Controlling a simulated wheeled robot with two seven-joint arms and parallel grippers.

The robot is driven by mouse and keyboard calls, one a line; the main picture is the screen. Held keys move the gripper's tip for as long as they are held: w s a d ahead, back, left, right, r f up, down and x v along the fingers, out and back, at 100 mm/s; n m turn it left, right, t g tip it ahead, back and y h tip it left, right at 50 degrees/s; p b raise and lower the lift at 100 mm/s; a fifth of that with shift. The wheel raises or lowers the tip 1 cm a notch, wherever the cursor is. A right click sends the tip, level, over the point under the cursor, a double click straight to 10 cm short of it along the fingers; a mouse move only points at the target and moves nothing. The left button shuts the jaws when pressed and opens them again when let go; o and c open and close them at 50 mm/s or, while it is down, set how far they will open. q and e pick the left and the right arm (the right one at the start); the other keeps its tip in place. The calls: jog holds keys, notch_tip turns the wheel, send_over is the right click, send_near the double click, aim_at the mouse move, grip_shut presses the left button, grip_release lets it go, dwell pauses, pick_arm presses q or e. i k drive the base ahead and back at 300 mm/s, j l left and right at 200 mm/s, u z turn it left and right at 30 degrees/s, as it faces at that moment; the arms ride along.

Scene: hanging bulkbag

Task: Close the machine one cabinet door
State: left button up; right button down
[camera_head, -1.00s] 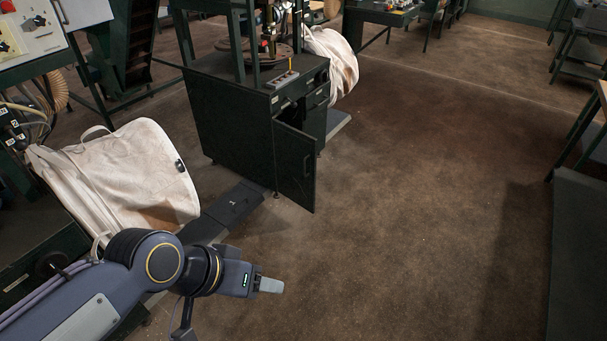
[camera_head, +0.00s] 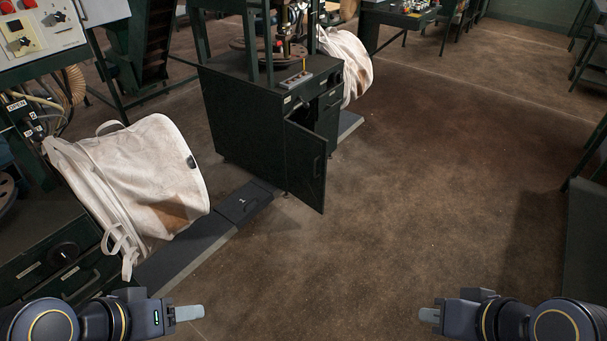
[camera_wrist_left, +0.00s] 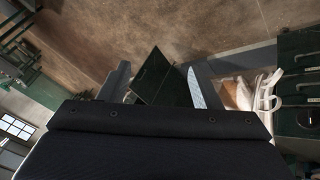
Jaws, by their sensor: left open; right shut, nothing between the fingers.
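The dark green machine cabinet (camera_head: 245,118) stands at the upper middle of the head view. Its door (camera_head: 305,165) hangs open, swung out toward me, with a handle on its face. The dark door also shows in the left wrist view (camera_wrist_left: 158,78), between my fingers but far beyond them. My left gripper (camera_head: 203,312) is at the lower left of the head view, open and empty, well short of the door. My right gripper (camera_head: 424,314) is at the lower right, shut and empty, also apart from the door.
A white bulk bag (camera_head: 150,180) hangs at the left, beside a control panel (camera_head: 40,28). A low dark floor strip (camera_head: 190,250) with a numbered plate (camera_head: 243,202) runs along the machines. A bench (camera_head: 585,235) stands at the right. The brown floor (camera_head: 430,190) between is clear.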

aim_at(306, 152)
jog(key=i+u, duration=0.4)
jog(key=i, duration=1.65)
